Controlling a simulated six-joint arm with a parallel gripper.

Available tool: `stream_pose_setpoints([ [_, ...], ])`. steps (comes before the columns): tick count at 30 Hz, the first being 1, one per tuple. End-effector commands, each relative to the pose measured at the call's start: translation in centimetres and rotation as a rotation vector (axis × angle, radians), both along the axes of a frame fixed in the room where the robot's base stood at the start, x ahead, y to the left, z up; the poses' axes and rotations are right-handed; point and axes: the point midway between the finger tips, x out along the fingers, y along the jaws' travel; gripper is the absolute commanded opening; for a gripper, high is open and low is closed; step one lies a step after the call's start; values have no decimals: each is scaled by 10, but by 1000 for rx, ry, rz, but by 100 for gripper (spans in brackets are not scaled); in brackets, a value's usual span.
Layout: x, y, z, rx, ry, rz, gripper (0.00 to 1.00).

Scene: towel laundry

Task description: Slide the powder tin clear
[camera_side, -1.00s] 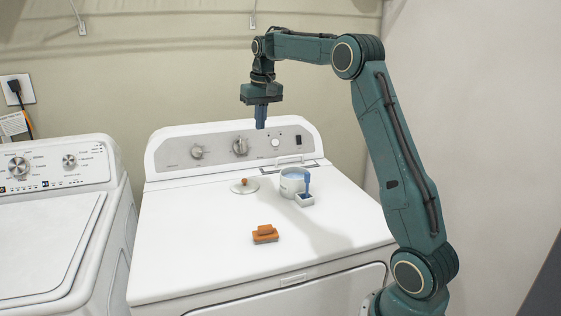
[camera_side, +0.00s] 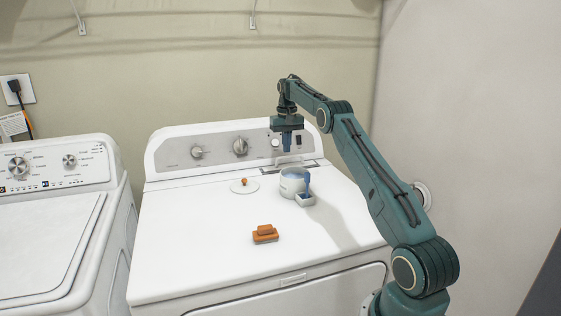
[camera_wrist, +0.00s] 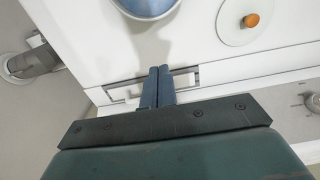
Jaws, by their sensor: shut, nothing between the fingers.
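The powder tin (camera_side: 293,184) is a round, white, open tin with blue showing inside. It stands near the back of the white dryer top, right of the middle. In the wrist view the tin (camera_wrist: 147,10) is cut off at the top edge. My gripper (camera_side: 287,147) points down above and behind the tin, apart from it. Its two blue fingers (camera_wrist: 160,72) are together and empty.
A round white lid (camera_side: 240,188) with an orange knob lies left of the tin. An orange block-like item (camera_side: 265,236) lies toward the front. The control panel (camera_side: 215,150) rises behind.

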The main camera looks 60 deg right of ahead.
Motion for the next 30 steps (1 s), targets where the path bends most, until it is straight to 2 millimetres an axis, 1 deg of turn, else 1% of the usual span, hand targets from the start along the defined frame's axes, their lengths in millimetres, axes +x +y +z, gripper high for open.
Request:
stream_pose_setpoints([
  [8,0,0,-5,1,1,0,0],
  [14,0,0,-18,1,1,1,0],
  [17,0,1,-28,2,2,1,0],
  [30,0,1,-96,2,2,1,0],
])
